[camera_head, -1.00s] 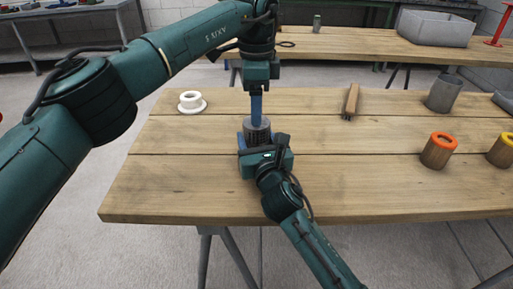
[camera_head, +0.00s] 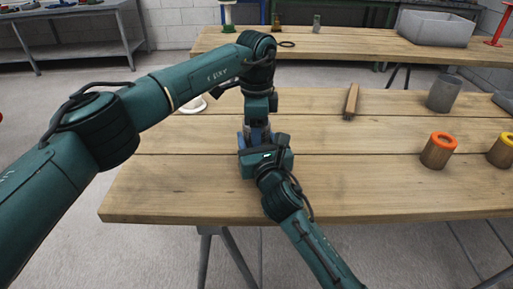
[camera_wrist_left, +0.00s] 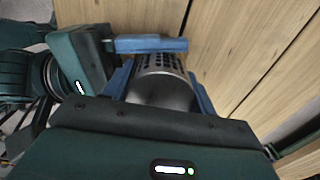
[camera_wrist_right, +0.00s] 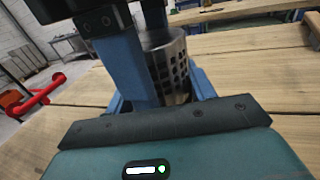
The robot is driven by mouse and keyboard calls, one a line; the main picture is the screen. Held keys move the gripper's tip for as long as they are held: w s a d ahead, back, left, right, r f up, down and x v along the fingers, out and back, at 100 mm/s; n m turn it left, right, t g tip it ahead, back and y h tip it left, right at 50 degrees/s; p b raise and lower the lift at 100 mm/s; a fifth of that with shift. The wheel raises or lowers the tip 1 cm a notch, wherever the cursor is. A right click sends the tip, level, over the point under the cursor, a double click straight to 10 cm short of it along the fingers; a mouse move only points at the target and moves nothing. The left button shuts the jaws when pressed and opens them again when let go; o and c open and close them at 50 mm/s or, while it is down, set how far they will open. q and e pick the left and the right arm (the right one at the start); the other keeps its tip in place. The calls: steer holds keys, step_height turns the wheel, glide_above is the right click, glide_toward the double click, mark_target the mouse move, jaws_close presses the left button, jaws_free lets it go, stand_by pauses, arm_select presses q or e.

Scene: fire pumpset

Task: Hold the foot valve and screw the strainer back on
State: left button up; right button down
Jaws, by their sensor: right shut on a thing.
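A grey metal cylinder stands upright, with a smooth upper part and a perforated strainer part (camera_wrist_right: 178,77) below. It also shows in the left wrist view (camera_wrist_left: 160,62). I cannot tell where the foot valve ends and the strainer begins. My right gripper (camera_head: 258,143) is shut on the cylinder low down, from the front. My left gripper (camera_head: 256,125) points down from above, its blue fingers on either side of the smooth upper part. I cannot tell whether they touch it. In the head view the grippers hide most of the cylinder.
A white flanged piece (camera_head: 192,106) lies behind my left arm. The bench front is clear. A grey bin (camera_head: 436,29) sits on the back bench.

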arm_select(q)
steer(key=c, duration=0.6)
steer(key=o, duration=1.1)
steer(key=shift+r, duration=2.3)
steer(key=o, duration=0.5)
step_height(320, 180, up, 12)
